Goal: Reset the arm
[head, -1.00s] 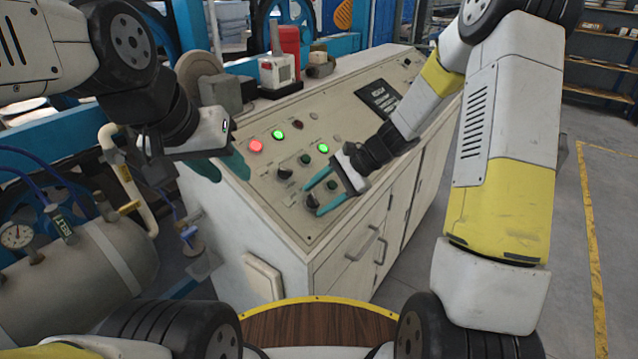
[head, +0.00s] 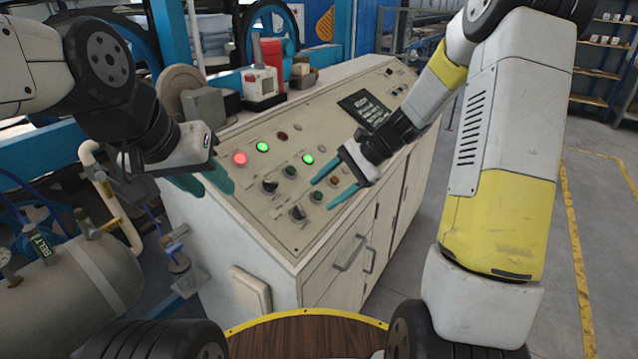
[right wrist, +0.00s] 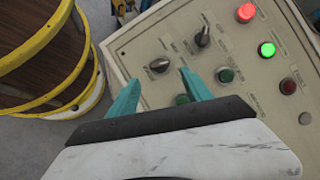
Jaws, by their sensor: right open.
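My right gripper (head: 325,195) is open and empty above the front right part of the control panel (head: 268,225). In the right wrist view its teal fingers (right wrist: 158,88) stand apart, with a black knob (right wrist: 159,65) just past them and a green button (right wrist: 182,99) partly behind one finger. My left gripper (head: 205,182) is at the panel's left edge; its teal fingers show from the side, and their gap is hard to judge. A red lit button (head: 240,159) and two green lit ones (head: 262,147) (head: 308,159) are on the panel.
A grey tank (head: 80,285) with pipes is at the lower left. Open floor (head: 590,230) lies to the right.

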